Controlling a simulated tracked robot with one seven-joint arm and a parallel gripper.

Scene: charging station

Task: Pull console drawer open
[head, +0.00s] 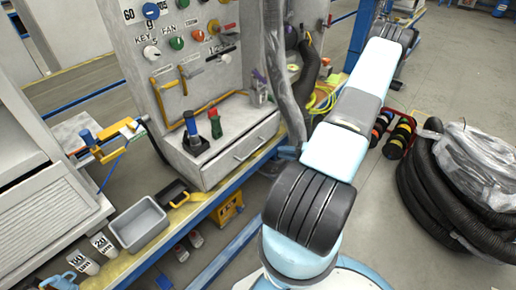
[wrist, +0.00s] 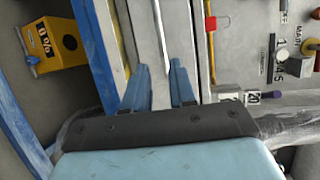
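The grey console (head: 185,75) stands on a bench, with its drawer (head: 222,165) low on its front. The drawer looks shut, with a thin bar handle (head: 250,148) across its face. In the wrist view the console is turned sideways, and the drawer front (wrist: 142,35) and handle (wrist: 160,30) run up the picture. My gripper (wrist: 160,72) is open, its two blue fingers apart and nothing seen between them. The handle lies ahead, in line with the gap; contact cannot be told. In the head view my arm hides most of the gripper.
Knobs and levers cover the console's upright panel. A grey bin (head: 138,224) stands on the bench at lower left. A yellow box (wrist: 55,45) sits below the bench edge. Black hoses (head: 440,190) lie on the floor at right.

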